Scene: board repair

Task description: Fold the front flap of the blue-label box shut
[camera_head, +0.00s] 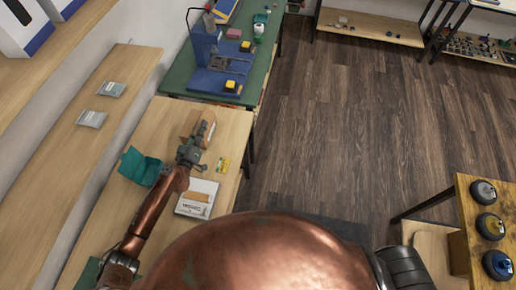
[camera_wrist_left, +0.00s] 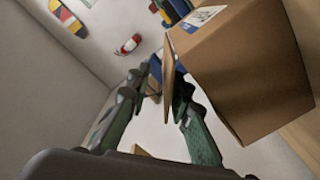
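The brown cardboard box (camera_wrist_left: 250,70) fills the right of the left wrist view, with a white and blue label (camera_wrist_left: 200,18) on its upper face. A thin tan flap (camera_wrist_left: 168,78) stands out from its near-left edge, seen almost edge-on. My left gripper (camera_wrist_left: 160,88) has its fingers apart, with the flap in the gap between them; I cannot tell whether a finger touches it. In the head view the left gripper (camera_head: 203,136) is beside the brown box (camera_head: 190,122) on the wooden table and hides part of it. My right gripper is not in view.
On the wooden table (camera_head: 237,133) lie a teal open case (camera_head: 140,167), a yellow card (camera_head: 223,164) and a white package (camera_head: 197,188). Behind is a green bench (camera_head: 180,75) with a blue fixture (camera_head: 205,80). A shelf with two small packets (camera_head: 112,89) runs along the left.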

